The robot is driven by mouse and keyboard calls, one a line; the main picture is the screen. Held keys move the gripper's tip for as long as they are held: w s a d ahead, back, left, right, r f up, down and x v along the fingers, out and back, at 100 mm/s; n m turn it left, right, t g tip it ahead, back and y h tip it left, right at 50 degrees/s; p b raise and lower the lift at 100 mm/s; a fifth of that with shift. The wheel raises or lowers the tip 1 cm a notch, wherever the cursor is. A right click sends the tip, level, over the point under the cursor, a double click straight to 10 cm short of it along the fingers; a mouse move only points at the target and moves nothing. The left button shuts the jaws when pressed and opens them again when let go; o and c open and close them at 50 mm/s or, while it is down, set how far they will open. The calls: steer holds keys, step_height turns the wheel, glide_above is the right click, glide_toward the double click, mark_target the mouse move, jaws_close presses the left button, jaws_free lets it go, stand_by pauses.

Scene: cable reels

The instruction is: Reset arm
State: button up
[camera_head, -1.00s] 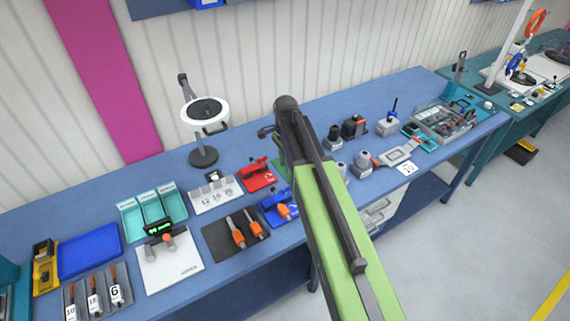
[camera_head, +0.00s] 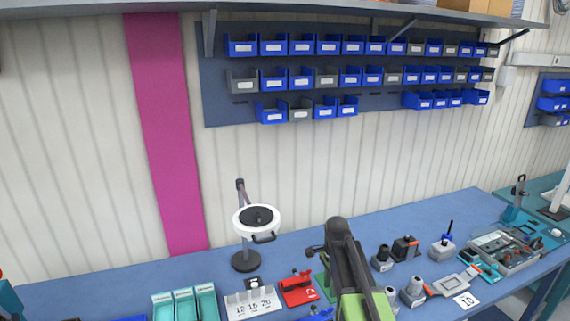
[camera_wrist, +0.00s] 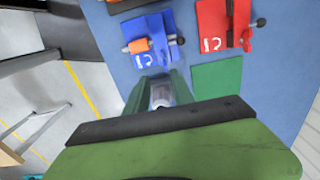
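My arm (camera_head: 352,268), with dark and green parts, reaches over the blue bench in the head view and hides my gripper there. In the wrist view my gripper (camera_wrist: 160,98) shows as blurred greenish parts beyond a dark bar, with something pale between or behind them. Whether its fingers are open or shut is unclear. A blue fixture (camera_wrist: 150,38) with an orange part and a red fixture (camera_wrist: 222,25) lie on the bench beyond it. A green mat (camera_wrist: 217,82) lies right of the gripper. The red fixture also shows in the head view (camera_head: 298,289).
A magnifier lamp (camera_head: 257,220) stands at the back of the bench (camera_head: 105,285). Teal trays (camera_head: 184,303) and a numbered rack (camera_head: 252,303) are left of my arm. Grey devices (camera_head: 414,290) stand to its right. Blue and grey bins (camera_head: 300,78) hang on the wall.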

steer(key=s+f+n+b, duration=0.1)
steer(key=s+f+b, duration=0.1)
steer(key=f+b, duration=0.1)
steer(key=s+f+n+b, duration=0.1)
steer(key=s+f+b, duration=0.2)
steer(key=f, duration=0.2)
steer(key=s+f+n+b, duration=0.1)
steer(key=s+f+b, duration=0.2)
steer(key=f, duration=0.1)
steer(key=shift+a+f+n, duration=0.15)
steer(key=shift+f+n, duration=0.1)
steer(key=shift+n, duration=0.15)
steer(key=shift+s+f+n+b, duration=0.35)
steer(key=shift+s+n, duration=0.2)
steer(key=shift+s, duration=0.05)
steer(key=shift+s+f+n+b, duration=0.35)
steer(key=shift+s+n, duration=0.2)
steer(key=s+n, duration=0.1)
steer(key=n, duration=0.1)
steer(key=s+n, duration=0.2)
steer(key=shift+r, duration=0.1)
steer(key=shift+s+n, duration=0.25)
steer(key=shift+n, duration=0.85)
steer(key=shift+w+a+n, duration=0.1)
steer(key=shift+n, duration=1.1)
